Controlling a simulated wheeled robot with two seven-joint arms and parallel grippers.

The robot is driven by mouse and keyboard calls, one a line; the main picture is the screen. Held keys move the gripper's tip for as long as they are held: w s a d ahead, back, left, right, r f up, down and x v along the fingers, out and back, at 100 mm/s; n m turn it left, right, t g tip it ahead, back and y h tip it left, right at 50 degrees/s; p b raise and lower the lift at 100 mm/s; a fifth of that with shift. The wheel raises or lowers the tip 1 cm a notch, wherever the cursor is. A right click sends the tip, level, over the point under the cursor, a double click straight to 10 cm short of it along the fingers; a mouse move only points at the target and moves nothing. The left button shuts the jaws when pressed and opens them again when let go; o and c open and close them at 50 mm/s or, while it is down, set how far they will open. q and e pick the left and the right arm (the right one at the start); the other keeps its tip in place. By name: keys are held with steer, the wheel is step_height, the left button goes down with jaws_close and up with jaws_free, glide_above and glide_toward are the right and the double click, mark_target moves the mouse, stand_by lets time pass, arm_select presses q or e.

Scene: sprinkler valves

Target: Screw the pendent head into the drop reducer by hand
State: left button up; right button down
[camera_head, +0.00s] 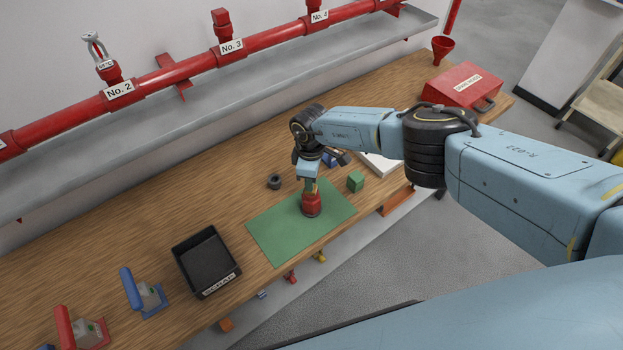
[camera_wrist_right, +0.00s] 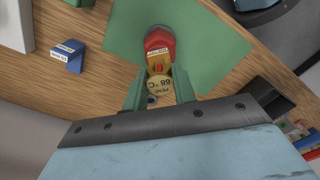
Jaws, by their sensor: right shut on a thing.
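The red drop reducer (camera_head: 311,204) stands on the green mat (camera_head: 275,232), on a dark base. It also shows at the top of the wrist view (camera_wrist_right: 159,41). My right gripper (camera_head: 310,184) is directly above it, pointing down. In the wrist view its green fingers (camera_wrist_right: 159,92) are shut on the pendent head (camera_wrist_right: 160,86), which bears a round tan "PEND 68 °C" marking. The head is in line with the reducer, with a small labelled tan part between them. Whether the threads are engaged is hidden. My left gripper is out of view.
A black scrap tray (camera_head: 206,262) stands left of the mat. A dark ring (camera_head: 274,181) and a green block (camera_head: 355,181) lie close to the gripper. A blue labelled block (camera_wrist_right: 68,57) lies nearby. Red piping (camera_head: 180,72) runs along the back. The bench's middle left is clear.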

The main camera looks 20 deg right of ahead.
steer(key=c, duration=1.1)
jaws_free()
steer(key=shift+o, duration=0.2)
steer(key=shift+r, duration=0.5)
step_height(320, 180, up, 12)
steer(key=p, duration=0.1)
steer(key=shift+r, duration=0.2)
